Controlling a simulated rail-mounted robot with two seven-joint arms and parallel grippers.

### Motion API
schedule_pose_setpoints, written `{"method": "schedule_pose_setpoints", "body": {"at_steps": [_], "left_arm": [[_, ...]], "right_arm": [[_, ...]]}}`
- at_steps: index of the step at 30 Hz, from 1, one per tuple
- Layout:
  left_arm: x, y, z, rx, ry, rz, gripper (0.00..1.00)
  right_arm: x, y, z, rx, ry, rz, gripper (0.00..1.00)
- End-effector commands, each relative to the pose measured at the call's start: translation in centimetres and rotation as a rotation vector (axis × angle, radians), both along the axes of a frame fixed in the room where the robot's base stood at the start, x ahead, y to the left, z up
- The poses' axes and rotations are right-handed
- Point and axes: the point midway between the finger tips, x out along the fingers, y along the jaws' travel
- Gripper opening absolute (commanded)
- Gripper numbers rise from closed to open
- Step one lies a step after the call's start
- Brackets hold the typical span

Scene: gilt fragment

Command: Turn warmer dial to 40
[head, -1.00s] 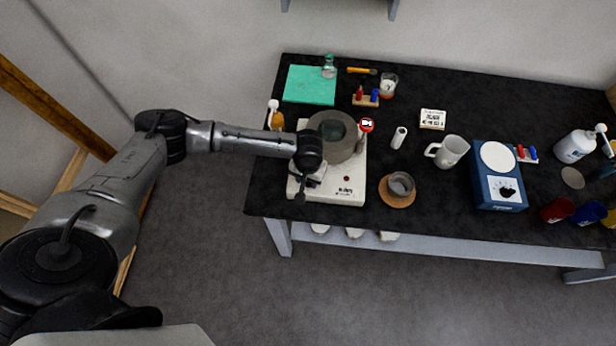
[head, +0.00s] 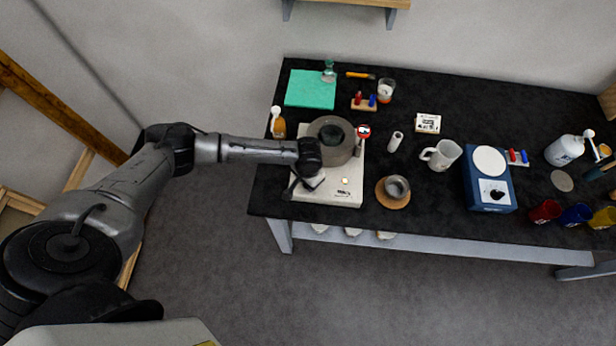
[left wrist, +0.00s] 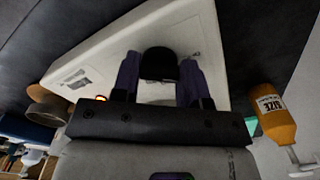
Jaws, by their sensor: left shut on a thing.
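The warmer (head: 345,195) is a white box at the left front of the black table, with a round grey pot (head: 341,140) on top. My left gripper (head: 300,186) reaches over its front left part, where my wrist hides the dial in the head view. In the left wrist view, the black dial (left wrist: 159,63) sits between the two fingers of my left gripper (left wrist: 158,82), which is shut on it. The dial's scale and setting cannot be read. My right gripper is not in view.
An orange-brown bottle (head: 278,125) stands left of the warmer; it is close in the left wrist view (left wrist: 272,115). A small bowl on a round cork mat (head: 392,202) is just right. A white mug (head: 441,154) and a blue scale-like device (head: 488,185) stand farther right.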

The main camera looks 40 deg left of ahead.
Motion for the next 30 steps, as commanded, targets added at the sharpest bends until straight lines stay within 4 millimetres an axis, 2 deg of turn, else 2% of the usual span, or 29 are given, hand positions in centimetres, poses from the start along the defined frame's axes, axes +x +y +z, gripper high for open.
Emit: {"method": "schedule_pose_setpoints", "body": {"at_steps": [7,24,25,30], "left_arm": [[-0.01,0.03,0.14,0.000,0.001,-0.092,0.17],[0.06,0.03,0.05,0.000,-0.001,-0.123,0.17],[0.06,0.03,0.06,0.000,-0.001,-0.123,0.43],[0.05,0.04,0.04,0.000,-0.001,-0.123,0.59]], "right_arm": [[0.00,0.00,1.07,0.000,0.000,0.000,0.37],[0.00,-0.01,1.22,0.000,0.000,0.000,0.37],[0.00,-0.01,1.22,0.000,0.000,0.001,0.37],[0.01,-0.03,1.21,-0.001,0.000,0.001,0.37]]}}
